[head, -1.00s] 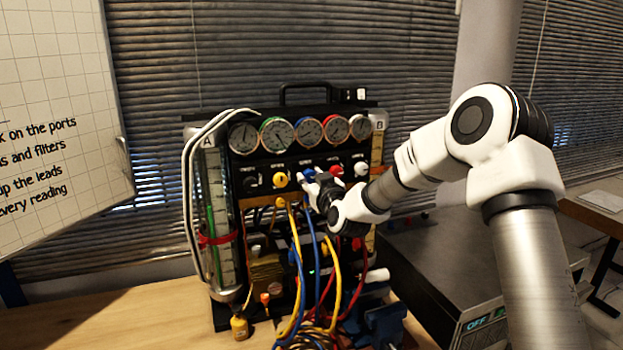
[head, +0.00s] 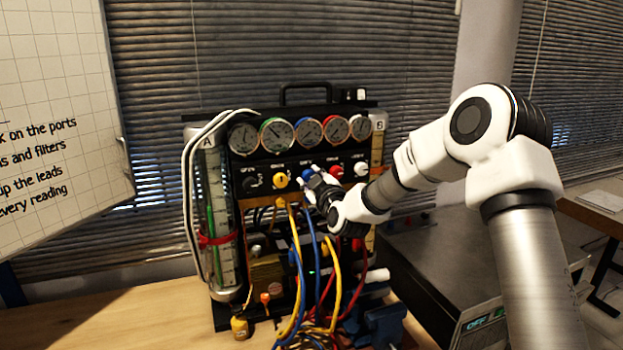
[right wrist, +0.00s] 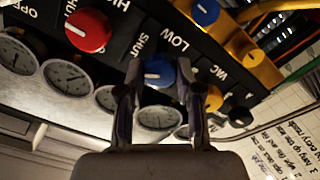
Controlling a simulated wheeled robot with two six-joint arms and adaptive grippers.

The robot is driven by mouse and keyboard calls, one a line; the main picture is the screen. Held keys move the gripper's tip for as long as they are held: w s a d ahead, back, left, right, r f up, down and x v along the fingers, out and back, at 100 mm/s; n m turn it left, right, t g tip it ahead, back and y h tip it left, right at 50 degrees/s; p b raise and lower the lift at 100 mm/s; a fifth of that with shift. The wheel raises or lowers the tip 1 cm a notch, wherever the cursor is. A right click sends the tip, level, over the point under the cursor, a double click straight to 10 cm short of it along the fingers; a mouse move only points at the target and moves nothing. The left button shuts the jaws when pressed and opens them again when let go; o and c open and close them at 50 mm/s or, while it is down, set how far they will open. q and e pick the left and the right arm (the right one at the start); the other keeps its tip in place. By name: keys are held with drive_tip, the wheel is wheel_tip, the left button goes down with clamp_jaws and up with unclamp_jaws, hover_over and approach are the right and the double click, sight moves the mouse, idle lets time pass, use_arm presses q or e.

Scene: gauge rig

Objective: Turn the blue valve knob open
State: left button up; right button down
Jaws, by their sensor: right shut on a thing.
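The blue valve knob (head: 307,174) sits on the rig's front panel, in the row under the gauges. In the head view my right gripper (head: 314,177) partly hides it. In the right wrist view the blue knob (right wrist: 160,72) lies between the two fingers of my right gripper (right wrist: 158,88), which is shut on it. A pale pointer mark shows on the knob's face, running roughly left to right in that view. My left gripper is in neither view.
A yellow knob (head: 280,180) is left of the blue one; a red knob (head: 336,171) and a white knob (head: 361,169) are to the right. Pressure gauges (head: 309,130) line up above. Blue, yellow and red hoses (head: 337,275) hang below. A dark box (head: 440,265) stands at right.

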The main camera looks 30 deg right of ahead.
drive_tip(key=n+p, duration=0.1)
drive_tip(key=n, duration=0.5)
drive_tip(key=shift+r, duration=0.1)
drive_tip(key=n+p, duration=0.2)
drive_tip(key=n, duration=0.4)
drive_tip(key=shift+r, duration=0.1)
idle(0.4)
drive_tip(key=c, duration=1)
unclamp_jaws()
drive_tip(key=shift+w, duration=0.1)
drive_tip(key=shift+o, duration=1.2)
drive_tip(key=shift+d, duration=0.1)
drive_tip(key=shift+f, duration=0.2)
drive_tip(key=v, duration=1.1)
drive_tip(key=shift+s, duration=0.4)
